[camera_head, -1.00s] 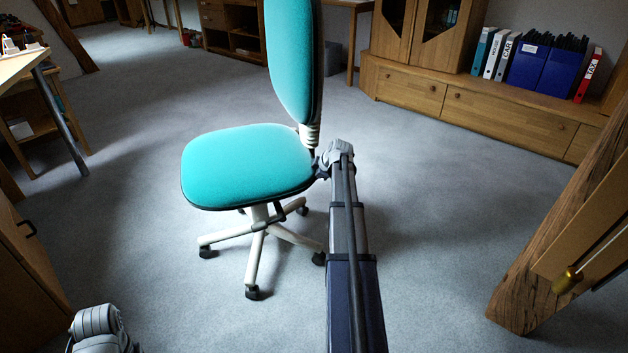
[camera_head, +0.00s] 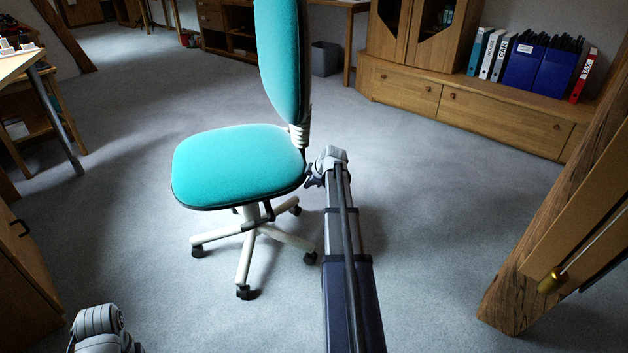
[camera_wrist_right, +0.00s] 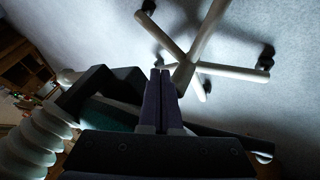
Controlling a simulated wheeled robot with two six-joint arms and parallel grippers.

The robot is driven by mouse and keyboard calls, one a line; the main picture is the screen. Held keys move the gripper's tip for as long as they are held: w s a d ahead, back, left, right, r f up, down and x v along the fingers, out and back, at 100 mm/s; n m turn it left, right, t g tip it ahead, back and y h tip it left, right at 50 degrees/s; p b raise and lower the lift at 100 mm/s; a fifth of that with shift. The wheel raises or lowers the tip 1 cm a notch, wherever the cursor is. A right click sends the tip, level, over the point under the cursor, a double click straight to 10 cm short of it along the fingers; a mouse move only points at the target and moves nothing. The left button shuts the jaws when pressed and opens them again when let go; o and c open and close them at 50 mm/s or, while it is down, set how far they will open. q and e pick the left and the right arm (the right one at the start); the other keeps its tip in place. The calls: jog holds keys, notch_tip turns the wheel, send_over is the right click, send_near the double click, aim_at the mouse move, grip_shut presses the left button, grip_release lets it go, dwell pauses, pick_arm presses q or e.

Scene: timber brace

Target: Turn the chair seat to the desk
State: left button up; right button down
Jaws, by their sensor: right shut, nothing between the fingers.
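The office chair has a turquoise seat (camera_head: 238,160), a tall turquoise backrest (camera_head: 284,55) and a pale wheeled base (camera_head: 247,240). The backrest is at the seat's right side; the open front of the seat points left in the head view. My right gripper (camera_head: 313,178) is at the seat's right rear edge, below the backrest; I cannot tell if it touches. In the wrist view its fingers (camera_wrist_right: 160,76) are shut together and empty, with the chair base beyond. A desk (camera_head: 18,64) stands at the left edge. My left gripper is out of view.
A wooden cabinet (camera_head: 470,108) with binders lines the back right. A wooden cabinet (camera_head: 25,285) is at lower left. A grey bin (camera_head: 326,60) stands behind. Carpet around the chair is clear.

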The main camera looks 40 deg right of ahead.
jog(key=d+p+v, duration=0.2)
jog(key=p+v, duration=0.6)
jog(key=v, duration=0.1)
jog(key=shift+s+r, duration=0.35)
jog(key=shift+r, duration=0.05)
jog(key=shift+d, duration=0.15)
jog(key=a+r+g+y+p, duration=0.1)
jog(key=a+r+p, duration=0.55)
jog(key=a, duration=0.55)
jog(key=w+a+r+g+y+p, duration=0.1)
jog(key=a+r+g+p, duration=0.1)
jog(key=a+r+p, duration=0.7)
jog(key=a+r+g+p, duration=0.1)
jog(key=a+r+p, duration=0.2)
jog(key=a+p, duration=0.75)
jog(key=s+a+r+m+g+p, duration=0.1)
jog(key=s+a+r+p, duration=0.4)
jog(key=a, duration=0.4)
jog(key=s+a+r+m+g+h+p, duration=0.1)
jog(key=s+a+r+p, duration=0.5)
jog(key=a+r, duration=0.3)
jog(key=s+a+r+m+g+h+p, duration=0.1)
jog(key=s+a+r+p, duration=0.4)
jog(key=a+r+p, duration=0.2)
jog(key=shift+s+a+g, duration=0.3)
jog(key=shift+s+a, duration=0.05)
jog(key=shift+a, duration=0.65)
